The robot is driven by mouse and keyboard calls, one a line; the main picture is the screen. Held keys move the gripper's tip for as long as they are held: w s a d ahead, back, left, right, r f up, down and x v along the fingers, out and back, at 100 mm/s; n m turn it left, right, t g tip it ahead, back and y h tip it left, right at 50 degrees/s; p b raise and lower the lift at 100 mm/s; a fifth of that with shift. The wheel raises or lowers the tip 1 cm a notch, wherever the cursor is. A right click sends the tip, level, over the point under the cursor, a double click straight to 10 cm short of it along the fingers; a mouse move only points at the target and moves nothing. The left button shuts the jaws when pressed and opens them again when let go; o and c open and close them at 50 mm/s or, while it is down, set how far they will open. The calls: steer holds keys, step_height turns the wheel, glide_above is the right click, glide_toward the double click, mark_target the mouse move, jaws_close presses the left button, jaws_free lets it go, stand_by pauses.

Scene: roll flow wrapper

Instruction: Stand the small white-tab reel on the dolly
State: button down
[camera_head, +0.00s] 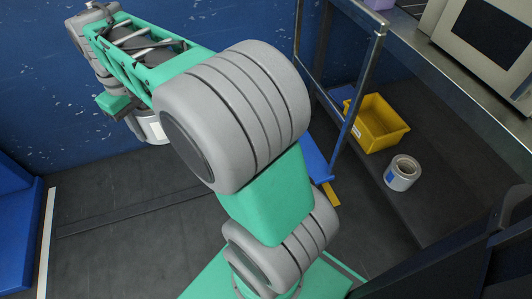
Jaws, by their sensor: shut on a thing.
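My gripper (128,115) is at the upper left, at the end of my outstretched arm, and is partly hidden by the wrist. It is shut on a small grey-white reel (150,126) with a white tab, held in front of the blue wall. The fingertips' contact with the reel is hard to see. A blue platform (315,160) with a metal rail frame shows just right of my arm, apart from the reel and mostly hidden by my arm; it may be the dolly, but I cannot tell.
A yellow bin (378,128) and another reel with a blue tab (403,172) are on the dark lower shelf at the right, under a metal bench (455,80). A blue object (15,240) stands at the left edge. The dark floor (120,215) between is clear.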

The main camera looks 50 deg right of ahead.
steer(key=s+d+f+n+p, duration=0.1)
steer(key=s+d+f+n, duration=0.2)
steer(key=d+f, duration=0.65)
steer(key=s+d+f+n, duration=0.3)
steer(key=d+f, duration=0.5)
steer(key=d, duration=0.2)
steer(key=s+d+f+n, duration=0.4)
steer(key=s+f, duration=0.4)
steer(key=s, duration=0.2)
steer(key=s+d+f+n, duration=0.4)
steer(key=s+f+n, duration=0.1)
steer(key=s+f, duration=0.4)
steer(key=w+d+f+b, duration=0.5)
steer(key=w+d+f, duration=0.4)
steer(key=shift+b, duration=0.4)
steer(key=shift+w+d+f, duration=0.15)
steer(key=shift+f, duration=0.1)
steer(key=shift+w+d+f+b, duration=0.1)
steer(key=shift+f+b, duration=0.5)
steer(key=shift+f, duration=0.25)
steer(key=shift+w+d+f+b, duration=0.1)
steer(key=shift+f+b, duration=0.45)
steer(key=shift+f, duration=0.25)
